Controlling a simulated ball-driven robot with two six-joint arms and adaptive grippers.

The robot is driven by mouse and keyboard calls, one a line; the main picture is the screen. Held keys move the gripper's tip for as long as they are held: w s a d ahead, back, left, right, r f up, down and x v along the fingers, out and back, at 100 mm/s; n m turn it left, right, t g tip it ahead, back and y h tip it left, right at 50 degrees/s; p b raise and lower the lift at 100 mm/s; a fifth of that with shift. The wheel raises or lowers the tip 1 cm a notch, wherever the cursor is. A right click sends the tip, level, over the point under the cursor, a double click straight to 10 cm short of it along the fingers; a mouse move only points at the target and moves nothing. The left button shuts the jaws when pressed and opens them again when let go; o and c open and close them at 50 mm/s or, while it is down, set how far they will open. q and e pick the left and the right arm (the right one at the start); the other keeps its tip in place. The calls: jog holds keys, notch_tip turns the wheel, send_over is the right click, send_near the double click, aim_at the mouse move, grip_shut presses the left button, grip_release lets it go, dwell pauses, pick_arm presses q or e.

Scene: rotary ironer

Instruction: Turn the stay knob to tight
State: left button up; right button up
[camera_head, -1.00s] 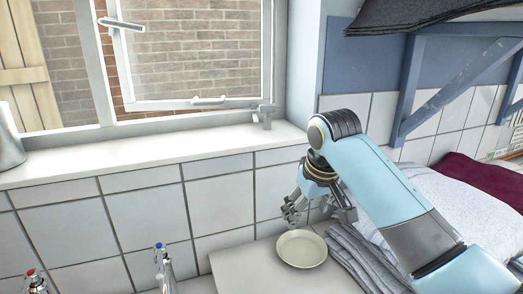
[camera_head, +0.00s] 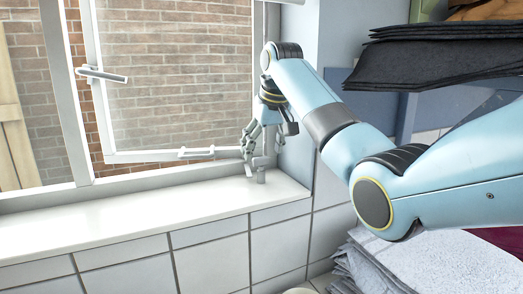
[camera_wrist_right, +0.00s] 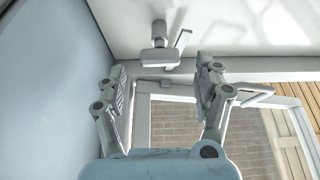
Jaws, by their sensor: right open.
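The stay knob (camera_head: 260,162) is a small grey bar-topped knob on a short post, standing on the white window sill (camera_head: 150,213) at its right end. It also shows in the right wrist view (camera_wrist_right: 159,58), between and a little beyond the fingertips. My right gripper (camera_head: 263,148) is open and points down just above the knob; in the right wrist view its two fingers (camera_wrist_right: 162,72) stand apart with nothing held between them. In the head view the fingers partly overlap the knob's top, and I cannot tell whether they touch it. My left gripper is not in view.
The window sash (camera_head: 180,156) stands beside the knob, with a grey handle (camera_head: 102,75) on the frame at left. The wall is close on the right of the gripper. Dark folded cloths (camera_head: 430,55) lie on a shelf at upper right; pale towels (camera_head: 430,265) lie below.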

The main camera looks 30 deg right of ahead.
aim_at(260, 162)
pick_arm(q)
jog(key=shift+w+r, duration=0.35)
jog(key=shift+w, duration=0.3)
pick_arm(e)
jog(key=shift+x, duration=1.35)
jog(key=c, duration=1.2)
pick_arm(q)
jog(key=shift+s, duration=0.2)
pick_arm(e)
jog(key=shift+o, duration=0.2)
